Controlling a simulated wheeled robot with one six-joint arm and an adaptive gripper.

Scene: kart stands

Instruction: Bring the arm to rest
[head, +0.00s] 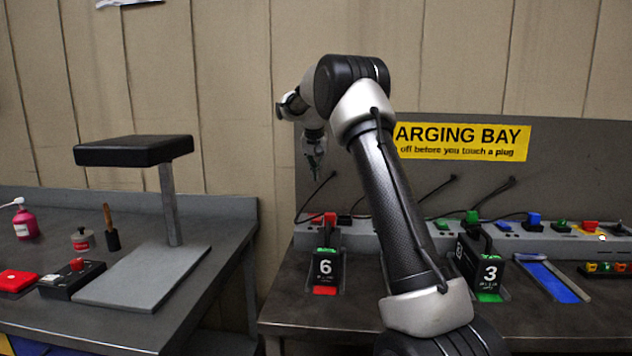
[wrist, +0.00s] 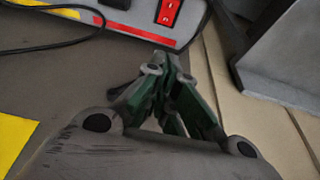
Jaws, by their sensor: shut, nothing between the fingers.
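My arm rises from the bottom of the head view and bends over at the top, its far end reaching back toward the wall. My gripper (head: 314,166) hangs at that end, left of the yellow sign and in front of the wall and bay panel. It looks small and partly dark there. In the wrist view my gripper (wrist: 163,62) shows green fingers drawn together, shut with nothing between them. It is apart from the bench things in the head view.
A right bench holds a power strip (head: 350,239) with plugs and cables, battery 6 (head: 326,268) and battery 3 (head: 489,273). A left bench holds a black-padded stand (head: 135,151), a pink bottle (head: 25,222) and a box with a red button (head: 72,279). A gap separates the benches.

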